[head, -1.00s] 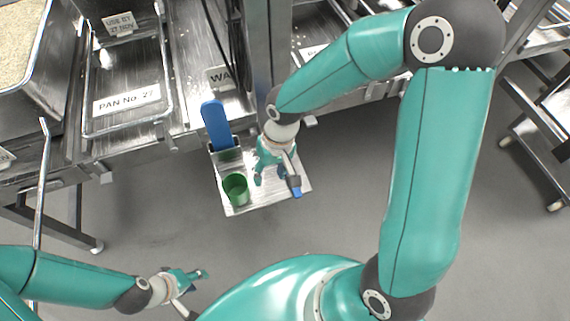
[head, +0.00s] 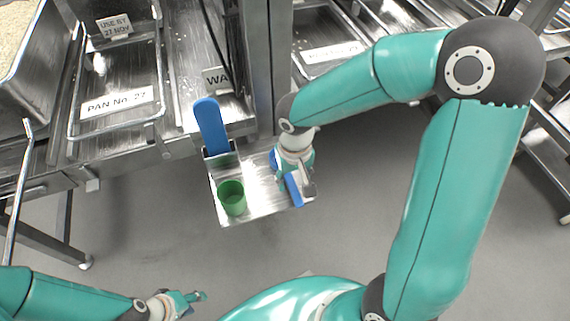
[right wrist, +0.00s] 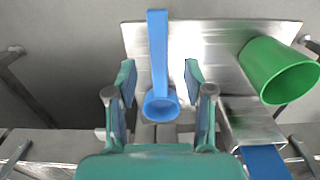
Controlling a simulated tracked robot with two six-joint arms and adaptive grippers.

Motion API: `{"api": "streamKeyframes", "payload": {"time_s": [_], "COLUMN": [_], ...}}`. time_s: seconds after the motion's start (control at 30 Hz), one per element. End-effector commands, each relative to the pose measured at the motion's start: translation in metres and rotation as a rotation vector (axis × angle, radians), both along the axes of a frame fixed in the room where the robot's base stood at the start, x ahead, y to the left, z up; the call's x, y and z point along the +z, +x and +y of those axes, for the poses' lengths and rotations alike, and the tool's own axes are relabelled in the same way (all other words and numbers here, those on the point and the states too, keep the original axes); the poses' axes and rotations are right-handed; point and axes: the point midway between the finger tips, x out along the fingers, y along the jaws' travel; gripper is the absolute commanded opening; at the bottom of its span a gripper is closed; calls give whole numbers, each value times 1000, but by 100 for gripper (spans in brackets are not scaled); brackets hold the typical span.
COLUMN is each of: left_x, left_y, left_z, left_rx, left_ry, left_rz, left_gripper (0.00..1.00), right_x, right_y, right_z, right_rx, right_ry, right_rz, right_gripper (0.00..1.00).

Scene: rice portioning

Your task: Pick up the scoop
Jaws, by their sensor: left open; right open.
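The blue scoop lies on a metal tray (head: 252,207). In the right wrist view the scoop (right wrist: 158,50) has a long straight handle and a round cup end, and it sits between the two open fingers of my right gripper (right wrist: 160,82) with gaps on both sides. In the head view my right gripper (head: 294,185) is over the right part of the tray and hides much of the scoop (head: 293,190). My left gripper (head: 193,299) is open and empty at the lower left, away from the tray.
A green cup (head: 232,198) stands on the tray, left of the scoop; it also shows in the right wrist view (right wrist: 278,72). A blue paddle (head: 210,126) stands in a metal holder at the tray's back left. Steel racks with pans (head: 115,103) lie behind.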

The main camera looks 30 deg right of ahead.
Motion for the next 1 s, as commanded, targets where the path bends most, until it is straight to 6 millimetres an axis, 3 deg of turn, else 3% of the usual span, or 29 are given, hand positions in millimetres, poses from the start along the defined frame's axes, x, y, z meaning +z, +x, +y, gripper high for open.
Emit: {"api": "streamKeyframes", "payload": {"time_s": [0.17, 0.5, 0.8, 1.0], "left_x": [-3, -14, -14, -14], "left_y": [0, 0, 0, 0], "left_z": [0, 0, 0, 0], "left_rx": [0, 0, 0, 0], "left_ry": [0, 0, 0, 0], "left_rz": [0, 0, 0, 0], "left_gripper": [41, 41, 41, 41], "right_x": [-10, -54, -57, -57], "right_y": [-1, -2, -2, -2], "right_z": [0, -2, -2, -2], "right_rx": [-1, -1, -2, -2], "right_ry": [0, 0, 1, 1], "right_rz": [2, 2, 0, 0], "right_gripper": [52, 52, 52, 19]}}
